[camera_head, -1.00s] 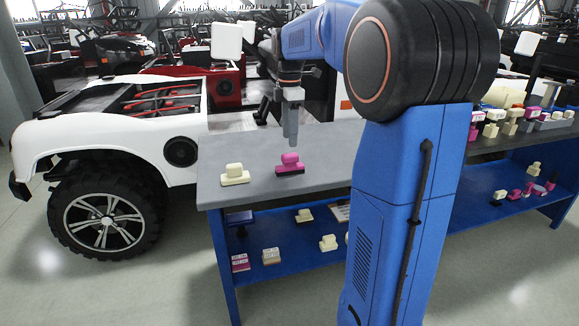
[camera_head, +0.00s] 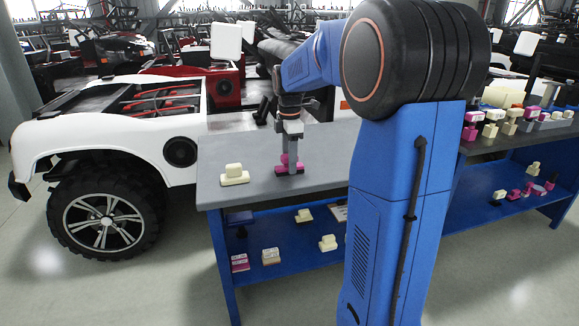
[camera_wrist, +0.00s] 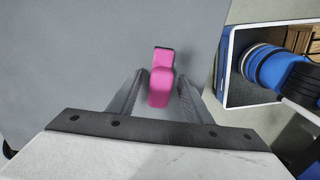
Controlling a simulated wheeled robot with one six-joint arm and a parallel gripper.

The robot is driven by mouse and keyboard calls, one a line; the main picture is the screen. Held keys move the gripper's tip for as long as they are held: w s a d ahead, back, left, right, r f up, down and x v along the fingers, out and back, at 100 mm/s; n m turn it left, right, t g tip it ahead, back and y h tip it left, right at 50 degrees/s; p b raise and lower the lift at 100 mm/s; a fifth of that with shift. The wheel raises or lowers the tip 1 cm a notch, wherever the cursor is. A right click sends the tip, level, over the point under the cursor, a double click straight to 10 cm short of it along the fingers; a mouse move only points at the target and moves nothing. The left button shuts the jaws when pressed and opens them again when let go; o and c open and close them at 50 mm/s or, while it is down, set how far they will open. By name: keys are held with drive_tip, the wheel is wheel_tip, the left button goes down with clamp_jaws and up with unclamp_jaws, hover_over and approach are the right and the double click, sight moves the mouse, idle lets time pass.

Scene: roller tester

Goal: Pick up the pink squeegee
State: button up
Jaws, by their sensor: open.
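The pink squeegee (camera_head: 283,168) lies on the grey tabletop (camera_head: 218,192), partly hidden behind my gripper (camera_head: 291,164) in the head view. In the wrist view the pink squeegee (camera_wrist: 161,84) shows from above, its handle between the two fingers of my gripper (camera_wrist: 161,85). The fingers are open, one on each side, with a narrow gap visible at least on the left. Whether either finger touches the handle is unclear.
A cream squeegee-like piece (camera_head: 234,175) stands on the tabletop left of the pink one. Several cream and pink items lie on the blue lower shelf (camera_head: 290,240). A white vehicle (camera_head: 100,125) is at the left. The tabletop's front left is clear.

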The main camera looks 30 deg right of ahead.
clamp_jaws()
wheel_tip(320, 180, up, 10)
drive_tip(key=shift+r, duration=0.1)
idle(0.5)
drive_tip(key=c, duration=0.7)
unclamp_jaws()
drive_tip(key=c, duration=0.3)
drive_tip(key=shift+c, duration=0.2)
